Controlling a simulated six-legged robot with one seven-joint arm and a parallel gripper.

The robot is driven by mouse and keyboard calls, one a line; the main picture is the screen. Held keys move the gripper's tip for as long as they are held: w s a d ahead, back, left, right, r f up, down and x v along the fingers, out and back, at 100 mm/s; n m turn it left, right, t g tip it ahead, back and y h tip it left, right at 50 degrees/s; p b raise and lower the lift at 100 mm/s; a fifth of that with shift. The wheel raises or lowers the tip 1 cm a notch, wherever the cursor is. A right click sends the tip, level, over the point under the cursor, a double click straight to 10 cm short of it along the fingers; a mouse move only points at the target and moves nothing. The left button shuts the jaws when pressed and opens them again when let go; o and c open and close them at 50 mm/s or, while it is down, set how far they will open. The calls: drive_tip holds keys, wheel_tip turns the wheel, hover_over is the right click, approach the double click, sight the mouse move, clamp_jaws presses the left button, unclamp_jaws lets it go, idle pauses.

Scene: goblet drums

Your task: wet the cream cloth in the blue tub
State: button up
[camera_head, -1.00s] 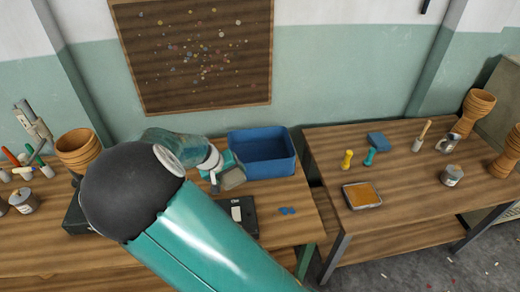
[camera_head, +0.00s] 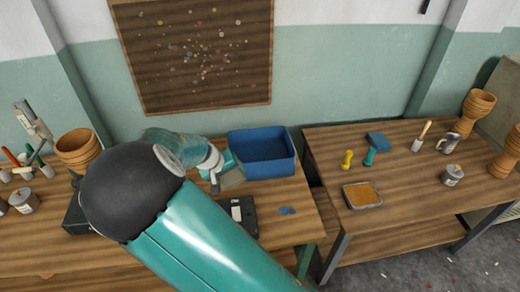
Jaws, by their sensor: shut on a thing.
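The blue tub (camera_head: 262,153) stands at the back right of the left bench, open side up. My gripper (camera_head: 222,178) is just left of the tub, low over the bench and mostly seen from behind my arm. It is shut on a pale grey-beige piece, which looks like the cream cloth (camera_head: 233,179). The cloth is beside the tub's left wall, outside it; whether they touch is hard to tell. The fingertips are small and partly hidden, and I cannot see the tub's floor clearly.
A dark flat box (camera_head: 243,216) and small blue pieces (camera_head: 287,211) lie in front of the tub. A wooden drum body (camera_head: 77,150) and several tools stand at left. A gap separates the right bench (camera_head: 415,200), which holds a tray of orange stuff (camera_head: 361,196).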

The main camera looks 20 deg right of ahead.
drive_tip(key=shift+r, duration=2)
